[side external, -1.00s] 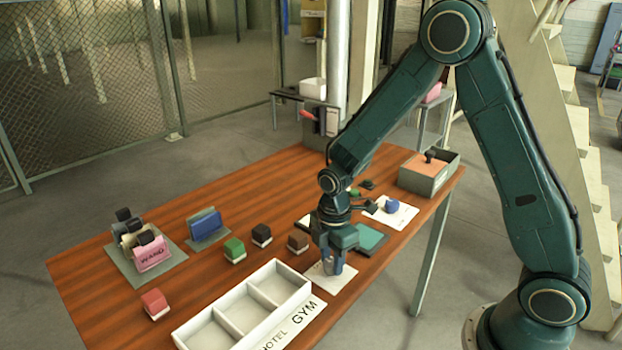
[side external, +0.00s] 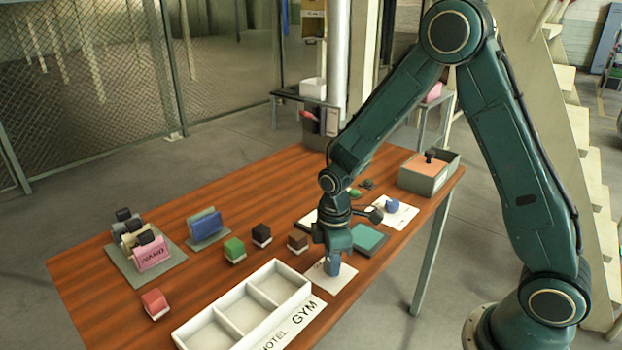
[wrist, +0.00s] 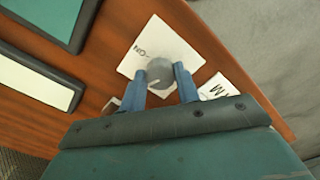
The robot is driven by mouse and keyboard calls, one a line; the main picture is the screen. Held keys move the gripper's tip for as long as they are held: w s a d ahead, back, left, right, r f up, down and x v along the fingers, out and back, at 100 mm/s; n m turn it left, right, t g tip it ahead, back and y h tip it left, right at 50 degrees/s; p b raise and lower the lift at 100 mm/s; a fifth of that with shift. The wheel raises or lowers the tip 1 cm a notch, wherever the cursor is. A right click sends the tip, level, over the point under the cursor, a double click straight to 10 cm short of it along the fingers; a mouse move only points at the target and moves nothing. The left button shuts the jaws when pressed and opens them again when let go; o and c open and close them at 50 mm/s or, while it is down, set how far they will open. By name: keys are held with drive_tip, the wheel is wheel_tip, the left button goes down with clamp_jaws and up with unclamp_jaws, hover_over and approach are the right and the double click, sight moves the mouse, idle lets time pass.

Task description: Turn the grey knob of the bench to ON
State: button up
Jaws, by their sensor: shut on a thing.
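The grey knob (wrist: 160,72) stands on a white plate (wrist: 150,45) with the word ON on it. In the wrist view the knob sits between the two blue fingers of my gripper (wrist: 160,83), which is shut on it. The ON mark is just beyond the knob, up and to its left. I cannot make out a pointer on the knob. In the side view my gripper (side external: 332,265) points down over the same plate (side external: 335,284), and its fingers hide the knob.
A white three-compartment tray (side external: 245,308) with HOTEL and GYM labels lies in front of the plate. A teal pad (side external: 369,239) lies behind my gripper. A grey box (side external: 428,178) is at the back right.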

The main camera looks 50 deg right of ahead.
drive_tip(key=m, duration=1.3)
drive_tip(key=shift+a, duration=0.1)
drive_tip(key=shift+m, duration=0.3)
drive_tip(key=o, duration=1)
drive_tip(key=shift+c, duration=0.2)
drive_tip(key=shift+r, duration=0.1)
wheel_tip(320, 180, up, 14)
idle(0.5)
drive_tip(key=s+r+n+t, duration=0.1)
drive_tip(key=s+r+t, duration=0.1)
drive_tip(key=s+r, duration=0.3)
drive_tip(key=s+d+r+n+t, duration=0.1)
drive_tip(key=s+r, duration=0.4)
drive_tip(key=s, duration=0.9)
drive_tip(key=n+t, duration=0.1)
drive_tip(key=t, duration=0.1)
drive_tip(key=shift+s+d+r+t, duration=0.2)
drive_tip(key=shift+s+d+t, duration=0.1)
